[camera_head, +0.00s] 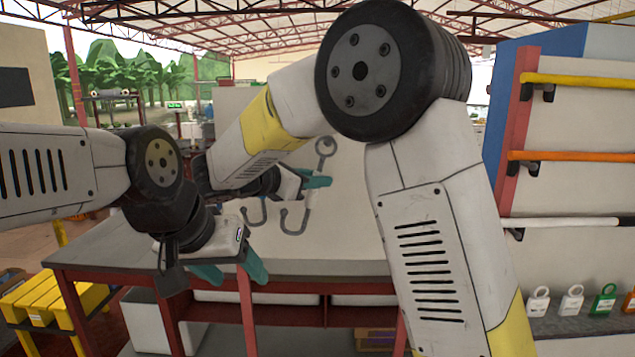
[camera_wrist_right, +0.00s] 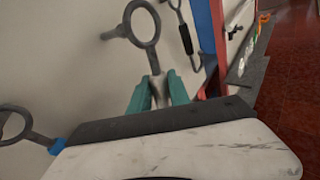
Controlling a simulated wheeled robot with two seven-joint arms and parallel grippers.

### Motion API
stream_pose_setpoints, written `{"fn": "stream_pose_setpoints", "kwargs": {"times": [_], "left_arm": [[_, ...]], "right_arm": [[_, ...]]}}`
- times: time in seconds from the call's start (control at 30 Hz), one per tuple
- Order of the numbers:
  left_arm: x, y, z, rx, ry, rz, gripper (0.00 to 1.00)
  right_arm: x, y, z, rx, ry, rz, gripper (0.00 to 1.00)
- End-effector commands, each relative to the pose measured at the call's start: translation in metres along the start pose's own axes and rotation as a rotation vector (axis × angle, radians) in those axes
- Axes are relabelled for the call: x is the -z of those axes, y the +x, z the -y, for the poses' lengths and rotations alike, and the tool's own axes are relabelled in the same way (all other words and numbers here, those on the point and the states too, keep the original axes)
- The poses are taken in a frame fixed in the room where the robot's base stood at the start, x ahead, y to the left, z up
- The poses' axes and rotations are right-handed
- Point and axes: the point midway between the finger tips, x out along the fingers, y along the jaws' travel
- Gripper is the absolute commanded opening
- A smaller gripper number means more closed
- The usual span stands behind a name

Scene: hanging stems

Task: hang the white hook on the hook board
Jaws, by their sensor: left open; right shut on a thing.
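The white hook (camera_head: 325,147), which looks grey here, has a ring on top and a curved lower end. My right gripper (camera_head: 317,181) is shut on its stem, in front of the cream hook board (camera_head: 350,215). In the right wrist view the teal fingers (camera_wrist_right: 160,92) grip the stem below the ring (camera_wrist_right: 155,40). A short peg (camera_wrist_right: 115,32) from the board overlaps the ring's left side; I cannot tell whether it passes through. The fingers hide part of the stem. My left gripper (camera_head: 232,272) is open and empty, low over the bench's left part.
Another hook (camera_head: 256,214) hangs left of the held one. The right wrist view shows a blue-banded hook (camera_wrist_right: 25,130) and a black-gripped hook (camera_wrist_right: 185,38) on either side. The bench (camera_head: 335,267) stands below. A rod rack (camera_head: 565,190) and several padlocks (camera_head: 571,300) are at right.

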Motion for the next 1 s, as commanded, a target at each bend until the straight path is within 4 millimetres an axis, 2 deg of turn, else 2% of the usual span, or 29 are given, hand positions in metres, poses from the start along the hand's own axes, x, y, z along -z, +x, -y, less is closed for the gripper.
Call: {"fn": "stream_pose_setpoints", "kwargs": {"times": [0.23, 1.0], "left_arm": [[0.000, 0.000, 0.000, 0.000, 0.000, 0.000, 0.61], [0.000, 0.000, 0.000, 0.000, 0.000, 0.000, 0.61]], "right_arm": [[-0.001, 0.013, -0.013, -0.001, 0.000, 0.001, 0.00], [-0.002, 0.018, -0.012, -0.001, 0.000, 0.000, 0.00]]}}
